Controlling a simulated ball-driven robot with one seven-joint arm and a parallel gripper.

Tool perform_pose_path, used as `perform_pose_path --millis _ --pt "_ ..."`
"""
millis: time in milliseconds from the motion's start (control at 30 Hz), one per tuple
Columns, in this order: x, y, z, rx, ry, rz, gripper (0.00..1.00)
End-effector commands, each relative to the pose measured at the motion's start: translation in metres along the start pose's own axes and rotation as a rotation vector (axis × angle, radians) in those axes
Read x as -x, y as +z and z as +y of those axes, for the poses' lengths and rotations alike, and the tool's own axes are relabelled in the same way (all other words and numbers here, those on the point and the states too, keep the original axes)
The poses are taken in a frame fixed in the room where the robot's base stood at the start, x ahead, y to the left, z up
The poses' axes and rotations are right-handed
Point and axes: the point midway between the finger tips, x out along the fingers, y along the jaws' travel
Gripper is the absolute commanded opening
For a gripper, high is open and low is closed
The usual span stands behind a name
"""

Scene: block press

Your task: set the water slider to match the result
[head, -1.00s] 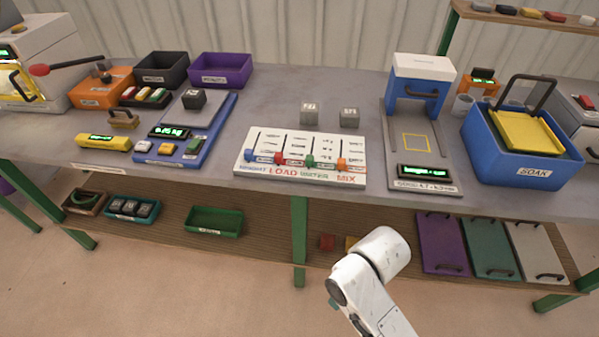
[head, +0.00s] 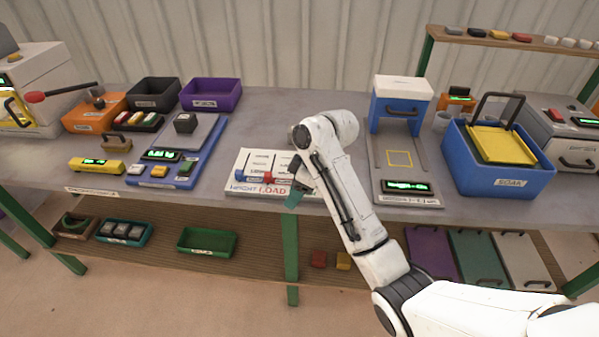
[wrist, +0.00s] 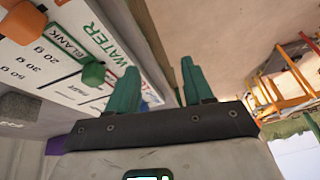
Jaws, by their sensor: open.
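The white slider board (head: 247,171) lies at the table's front edge. The arm covers its right part in the head view, including the water slider. In the head view my gripper (head: 293,197) hangs at the board's front edge, near the LOAD label. The red load knob (head: 268,178) shows beside it.
A blue scale (head: 175,165) with a lit display stands left of the board, a dark block on it. A blue press (head: 402,110) with a lit panel stands right. A grey block (wrist: 20,105) lies beyond the board in the wrist view. A blue SOAK bin (head: 508,182) stands further right.

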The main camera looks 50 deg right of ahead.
Motion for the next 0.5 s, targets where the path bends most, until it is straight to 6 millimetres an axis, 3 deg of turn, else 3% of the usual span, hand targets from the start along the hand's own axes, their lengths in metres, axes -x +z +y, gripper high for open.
perform_pose_path --millis 33,200,367,500 --pt "0.021 -0.004 0.022 0.027 0.014 0.002 0.51" --pt "0.068 -0.006 0.068 0.112 0.028 -0.006 0.51" --pt "0.086 -0.004 0.085 0.147 0.031 -0.013 0.51" --pt "0.08 -0.003 0.087 0.152 0.028 -0.014 0.51"
